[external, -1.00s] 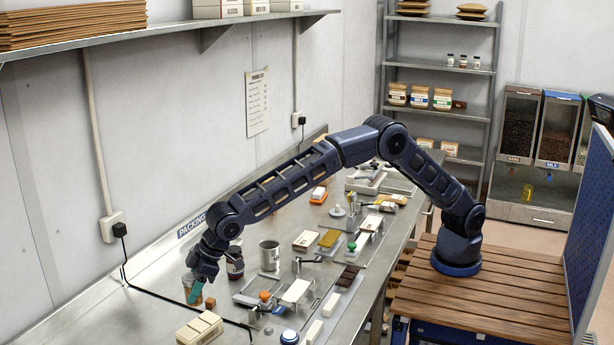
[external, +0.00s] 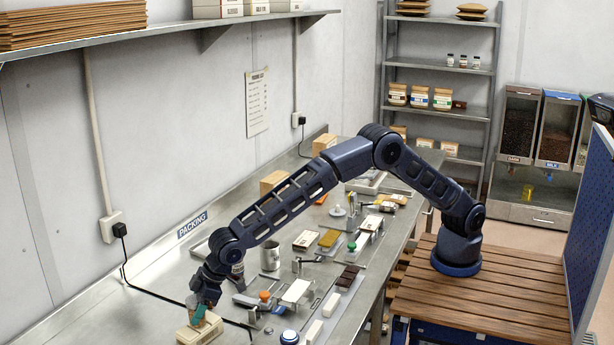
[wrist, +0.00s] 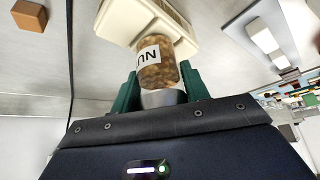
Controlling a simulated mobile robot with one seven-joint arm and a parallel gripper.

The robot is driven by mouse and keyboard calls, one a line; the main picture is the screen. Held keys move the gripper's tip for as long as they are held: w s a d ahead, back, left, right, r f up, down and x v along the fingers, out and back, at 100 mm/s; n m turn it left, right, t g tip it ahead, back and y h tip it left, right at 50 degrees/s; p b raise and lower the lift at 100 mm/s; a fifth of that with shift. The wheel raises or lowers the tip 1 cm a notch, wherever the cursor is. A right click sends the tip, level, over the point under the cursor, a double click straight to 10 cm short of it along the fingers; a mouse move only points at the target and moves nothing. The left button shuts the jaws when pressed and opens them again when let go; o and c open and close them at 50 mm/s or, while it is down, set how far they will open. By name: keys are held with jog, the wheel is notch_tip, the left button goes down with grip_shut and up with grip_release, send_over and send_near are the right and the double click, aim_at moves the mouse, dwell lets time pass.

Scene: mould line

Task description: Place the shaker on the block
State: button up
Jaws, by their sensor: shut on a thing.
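The shaker, a clear jar of brown nuts labelled "NU…" (wrist: 154,66), is between the green fingers of my gripper (wrist: 158,88). In the external view my gripper (external: 199,312) is low over the near end of the bench, shut on the shaker (external: 210,320). A cream ribbed block (external: 188,335) lies directly under it; the block also shows in the wrist view (wrist: 125,20) beyond the shaker. I cannot tell whether the shaker touches the block. A small brown wooden cube (wrist: 28,15) lies apart from it, across a black cable.
A black cable (external: 160,302) crosses the bench. The bench's left part is clear.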

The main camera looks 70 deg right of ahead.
jog(key=shift+f, duration=0.15)
jog(key=o, duration=1.1)
jog(key=v, duration=1.2)
